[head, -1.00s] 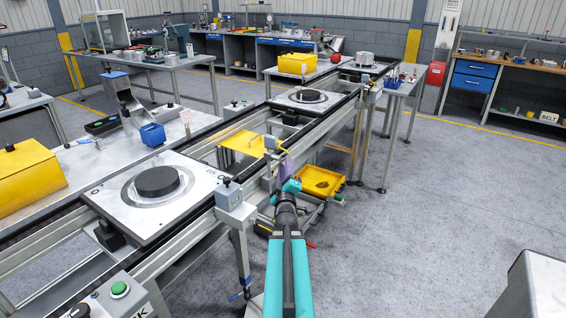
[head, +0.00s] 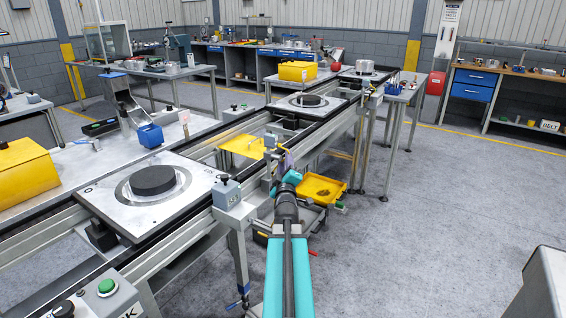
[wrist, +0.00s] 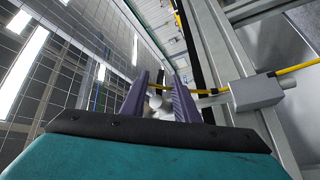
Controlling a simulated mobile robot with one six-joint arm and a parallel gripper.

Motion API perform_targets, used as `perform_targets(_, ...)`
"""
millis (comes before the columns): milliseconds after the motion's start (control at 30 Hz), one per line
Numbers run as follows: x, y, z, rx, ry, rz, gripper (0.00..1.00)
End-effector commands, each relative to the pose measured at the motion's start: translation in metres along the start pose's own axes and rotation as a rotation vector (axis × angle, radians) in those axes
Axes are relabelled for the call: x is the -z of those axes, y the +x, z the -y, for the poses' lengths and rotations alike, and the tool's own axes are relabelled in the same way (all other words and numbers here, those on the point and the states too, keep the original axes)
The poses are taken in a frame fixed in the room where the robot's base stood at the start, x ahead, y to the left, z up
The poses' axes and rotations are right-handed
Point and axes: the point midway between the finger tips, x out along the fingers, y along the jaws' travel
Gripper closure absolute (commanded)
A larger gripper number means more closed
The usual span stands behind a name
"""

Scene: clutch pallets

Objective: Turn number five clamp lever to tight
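My gripper (wrist: 160,95) shows in the wrist view as two purple fingers, apart, with a small pale shape seen between them. I cannot tell whether that shape is between the fingers or behind them. In the head view my gripper (head: 287,162) is small and partly hidden by my teal wrist, beside the conveyor's right rail. A small grey and yellow fitting (head: 270,141) stands on the rail just past it. I cannot make out a number five or tell which part is its clamp lever.
The conveyor carries a near pallet (head: 110,205) with a black disc (head: 153,180) and a farther pallet (head: 325,106). A grey box (head: 227,196) stands on the near rail. A yellow tray (head: 335,196) sits low beyond my wrist.

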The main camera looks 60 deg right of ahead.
Motion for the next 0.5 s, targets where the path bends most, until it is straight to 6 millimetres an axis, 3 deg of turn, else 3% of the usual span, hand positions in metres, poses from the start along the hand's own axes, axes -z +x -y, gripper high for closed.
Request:
perform_targets(200, 0.000, 0.019, 0.000, 0.000, 0.000, 0.000, 0.72)
perform_targets(500, 0.000, 0.028, 0.000, 0.000, 0.000, 0.000, 0.72)
